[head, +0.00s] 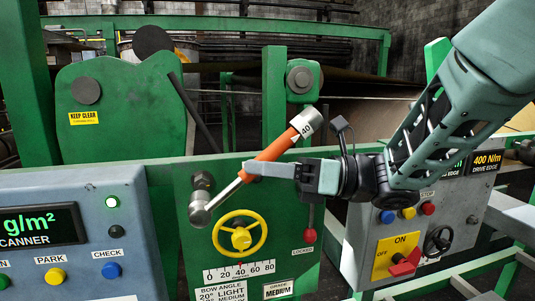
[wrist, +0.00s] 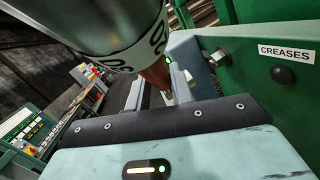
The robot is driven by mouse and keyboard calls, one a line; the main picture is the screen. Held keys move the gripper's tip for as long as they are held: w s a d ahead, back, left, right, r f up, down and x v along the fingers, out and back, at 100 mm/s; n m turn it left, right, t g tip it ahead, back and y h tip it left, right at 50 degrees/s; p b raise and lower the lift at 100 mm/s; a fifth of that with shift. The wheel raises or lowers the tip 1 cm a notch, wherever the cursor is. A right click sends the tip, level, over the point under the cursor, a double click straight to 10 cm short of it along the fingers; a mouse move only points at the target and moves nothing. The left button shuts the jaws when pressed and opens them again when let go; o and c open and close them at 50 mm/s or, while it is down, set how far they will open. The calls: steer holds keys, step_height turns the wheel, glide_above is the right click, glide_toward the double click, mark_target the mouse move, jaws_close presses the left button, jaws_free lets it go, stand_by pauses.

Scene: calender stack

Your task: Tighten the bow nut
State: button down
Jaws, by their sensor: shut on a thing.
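My gripper (head: 252,169) is shut on the orange handle of a wrench (head: 276,147) in front of the green panel (head: 290,205). In the wrist view the wrench's white end (wrist: 130,48) looms large, with the orange handle between my fingers (wrist: 165,85).
A yellow handwheel (head: 241,237) sits just below the wrench, above a bow angle scale. A red lever labelled LOCKED (head: 310,236) is to its right. Control boxes stand left (head: 60,240) and right (head: 385,225). A CREASES label (wrist: 286,52) shows in the wrist view.

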steer(key=shift+s+a+r+n+h+p, duration=0.15)
steer(key=shift+a+r+h+p, duration=0.3)
steer(key=shift+p, duration=1.6)
steer(key=shift+a+r+n+h+p, duration=0.25)
steer(key=shift+r+h+p, duration=0.4)
steer(key=shift+p, duration=1.45)
steer(key=shift+s+a+r+n+h+p, duration=0.1)
steer(key=shift+a+r+h+p, duration=0.4)
steer(key=shift+p, duration=1.55)
steer(key=shift+w+a+f+b, duration=0.1)
steer(key=shift+w+a+b, duration=0.1)
steer(key=shift+w+b, duration=0.7)
steer(key=shift+w+a+f+b, duration=0.15)
steer(key=shift+w+b, duration=0.4)
steer(key=shift+w, duration=0.5)
steer(key=shift+r+b, duration=0.2)
steer(key=shift+b, duration=0.3)
